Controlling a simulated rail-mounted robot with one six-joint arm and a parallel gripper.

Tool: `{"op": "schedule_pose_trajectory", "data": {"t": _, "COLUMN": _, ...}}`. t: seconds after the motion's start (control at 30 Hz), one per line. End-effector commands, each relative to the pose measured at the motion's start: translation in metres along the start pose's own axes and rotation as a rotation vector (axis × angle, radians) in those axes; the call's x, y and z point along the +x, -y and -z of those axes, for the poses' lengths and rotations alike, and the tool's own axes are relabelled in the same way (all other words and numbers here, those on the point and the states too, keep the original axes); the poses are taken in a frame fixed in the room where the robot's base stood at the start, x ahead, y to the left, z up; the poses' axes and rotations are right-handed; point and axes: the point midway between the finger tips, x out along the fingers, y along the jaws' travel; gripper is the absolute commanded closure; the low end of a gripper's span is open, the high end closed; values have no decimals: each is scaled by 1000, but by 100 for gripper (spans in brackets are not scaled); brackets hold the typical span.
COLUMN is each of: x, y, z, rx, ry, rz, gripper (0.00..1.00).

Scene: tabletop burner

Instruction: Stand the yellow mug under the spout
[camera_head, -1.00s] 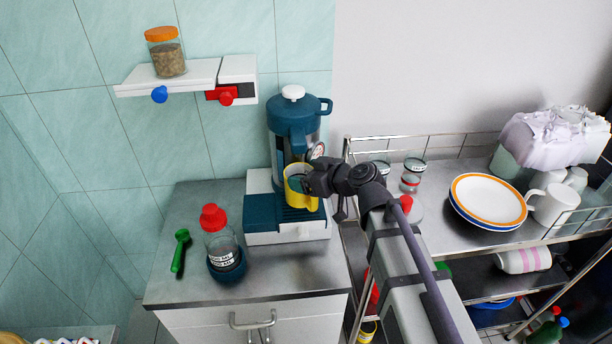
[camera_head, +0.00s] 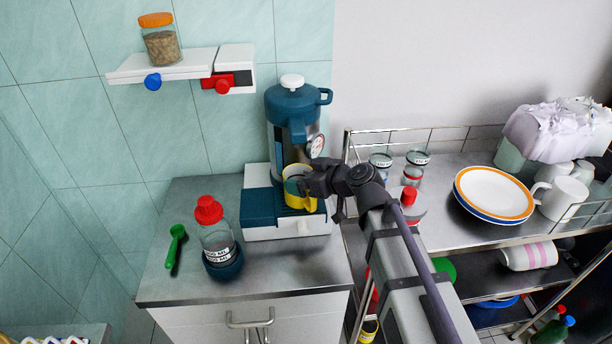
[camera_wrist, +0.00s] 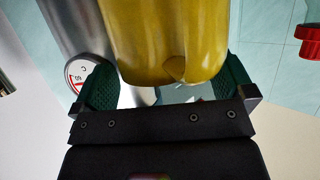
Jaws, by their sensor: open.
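The yellow mug (camera_head: 299,194) is at the front of the teal and steel dispenser (camera_head: 291,110), below its spout (camera_head: 298,132) and over the teal drip tray (camera_head: 262,207). It looks about upright; whether its base touches the tray is hard to tell. My gripper (camera_head: 304,184) is at the mug's right side and covers part of it. In the wrist view the mug (camera_wrist: 165,40) lies between the two green-padded fingers of my gripper (camera_wrist: 168,88). The jaws are open around it, and the dispenser's steel body (camera_wrist: 72,28) is close behind.
A red-capped bottle (camera_head: 216,240) and a green scoop (camera_head: 175,247) are left of the dispenser on the counter (camera_head: 250,278). A shelf (camera_head: 165,68) with a jar hangs above. The rack at right holds jars, plates (camera_head: 492,193) and cups. Counter space in front is clear.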

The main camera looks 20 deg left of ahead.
Motion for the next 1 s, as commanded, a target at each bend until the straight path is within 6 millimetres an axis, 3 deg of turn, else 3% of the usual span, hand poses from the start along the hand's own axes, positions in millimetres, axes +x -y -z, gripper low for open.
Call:
{"op": "schedule_pose_trajectory", "data": {"t": 0.13, "x": -8, "y": 0, "z": 5, "rx": 1, "ry": 0, "rz": -1, "gripper": 0}}
{"op": "schedule_pose_trajectory", "data": {"t": 0.4, "x": -64, "y": 1, "z": 6, "rx": 2, "ry": 0, "rz": -2, "gripper": 0}}
{"op": "schedule_pose_trajectory", "data": {"t": 0.5, "x": -75, "y": 0, "z": 4, "rx": 1, "ry": 0, "rz": -2, "gripper": 0}}
{"op": "schedule_pose_trajectory", "data": {"t": 1.0, "x": -78, "y": 0, "z": 7, "rx": 0, "ry": 0, "rz": 0, "gripper": 0}}
